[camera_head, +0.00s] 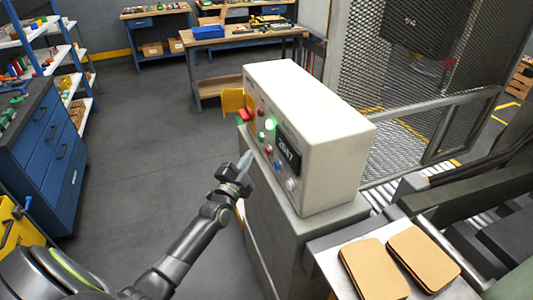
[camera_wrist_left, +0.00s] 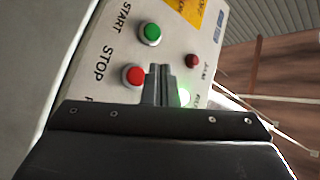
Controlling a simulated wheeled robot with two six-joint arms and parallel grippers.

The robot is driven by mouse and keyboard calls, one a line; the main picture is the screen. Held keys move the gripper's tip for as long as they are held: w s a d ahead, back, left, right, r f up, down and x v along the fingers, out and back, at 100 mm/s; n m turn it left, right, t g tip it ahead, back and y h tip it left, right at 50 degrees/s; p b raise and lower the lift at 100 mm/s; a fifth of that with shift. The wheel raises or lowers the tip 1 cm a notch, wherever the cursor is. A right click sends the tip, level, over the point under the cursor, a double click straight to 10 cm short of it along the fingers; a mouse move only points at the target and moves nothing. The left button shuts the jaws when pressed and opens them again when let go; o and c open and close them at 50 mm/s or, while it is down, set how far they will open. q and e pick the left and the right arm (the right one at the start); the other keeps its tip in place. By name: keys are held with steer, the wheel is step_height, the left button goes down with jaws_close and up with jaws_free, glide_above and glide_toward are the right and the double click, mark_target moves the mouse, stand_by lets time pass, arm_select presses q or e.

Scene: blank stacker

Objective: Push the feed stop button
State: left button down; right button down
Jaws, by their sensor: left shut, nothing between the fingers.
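A cream control box (camera_head: 310,130) stands on a grey cabinet. Its panel carries a red button (camera_head: 269,149), which in the left wrist view is the red button (camera_wrist_left: 133,75) beside the word STOP. A green button (camera_wrist_left: 149,33) beside START sits next to it and also shows in the head view (camera_head: 261,137). My left gripper (camera_head: 246,160) is shut and empty, its fingertips in front of the panel near the red button. In the left wrist view its fingers (camera_wrist_left: 162,85) appear just right of the red button; contact cannot be told. My right gripper is out of view.
The panel also has a red lamp (camera_wrist_left: 192,61), a lit green lamp (camera_head: 270,125), a display (camera_head: 288,150) reading 2047, a blue button (camera_head: 278,165) and a knob (camera_head: 291,184). Brown blanks (camera_head: 375,268) lie at lower right. Open floor (camera_head: 150,140) lies left of the cabinet.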

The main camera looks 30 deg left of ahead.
mark_target(268, 151)
arm_select(q)
steer(key=shift+w+d, duration=0.75)
steer(key=shift+w, duration=0.15)
stand_by(1.0)
steer(key=shift+w+d, duration=0.1)
stand_by(0.4)
steer(key=shift+w+d, duration=0.2)
steer(key=shift+w+d+p, duration=0.3)
steer(key=shift+w+p, duration=0.05)
steer(key=shift+w, duration=0.05)
stand_by(0.9)
stand_by(0.4)
steer(key=shift+s+a, duration=0.55)
steer(key=shift+s, duration=0.15)
